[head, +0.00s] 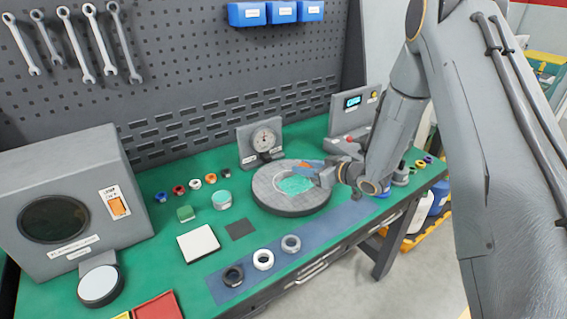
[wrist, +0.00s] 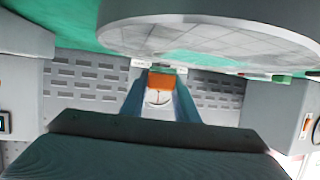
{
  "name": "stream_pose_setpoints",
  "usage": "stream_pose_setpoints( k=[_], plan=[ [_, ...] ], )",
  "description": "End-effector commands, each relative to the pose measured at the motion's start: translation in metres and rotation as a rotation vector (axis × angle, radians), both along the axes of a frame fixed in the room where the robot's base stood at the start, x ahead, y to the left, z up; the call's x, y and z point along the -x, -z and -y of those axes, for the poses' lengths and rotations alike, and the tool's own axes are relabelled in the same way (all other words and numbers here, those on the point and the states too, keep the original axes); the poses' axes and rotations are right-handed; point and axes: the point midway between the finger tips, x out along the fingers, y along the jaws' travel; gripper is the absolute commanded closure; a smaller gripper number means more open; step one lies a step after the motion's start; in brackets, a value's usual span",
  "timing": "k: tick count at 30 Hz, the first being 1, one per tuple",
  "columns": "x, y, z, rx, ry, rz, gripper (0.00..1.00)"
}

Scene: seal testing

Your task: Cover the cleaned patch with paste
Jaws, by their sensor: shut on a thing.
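A round grey turntable (head: 268,203) stands on the green bench. On its gridded top lies an irregular teal patch (head: 294,186), the same colour as the top of a small jar (head: 222,200) to the left. My gripper (head: 322,172) is low over the turntable's right side, beside the patch. In the wrist view my gripper (wrist: 160,100) is shut on an orange-ended tool (wrist: 167,81) with a pale part below it. The tool's tip is hidden, so I cannot tell whether it touches the surface. The turntable (wrist: 210,18) fills the top of the wrist view.
A green block (head: 185,213), a white tile (head: 198,243) and a dark square (head: 241,228) lie left of the turntable. Three rings sit on the blue strip (head: 325,226) in front. A dial gauge (head: 263,138) stands behind. A large grey box (head: 65,195) stands left.

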Motion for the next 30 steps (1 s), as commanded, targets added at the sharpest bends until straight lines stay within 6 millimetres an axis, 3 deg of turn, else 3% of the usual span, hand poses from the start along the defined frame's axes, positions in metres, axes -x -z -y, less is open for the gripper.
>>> stream_pose_setpoints(
  k=[18, 30],
  plan=[
    [0.0, -0.056, 0.001, 0.0, 0.002, 0.001, 0.98],
    [0.0, -0.061, 0.0, -0.001, 0.001, 0.001, 0.98]
  ],
)
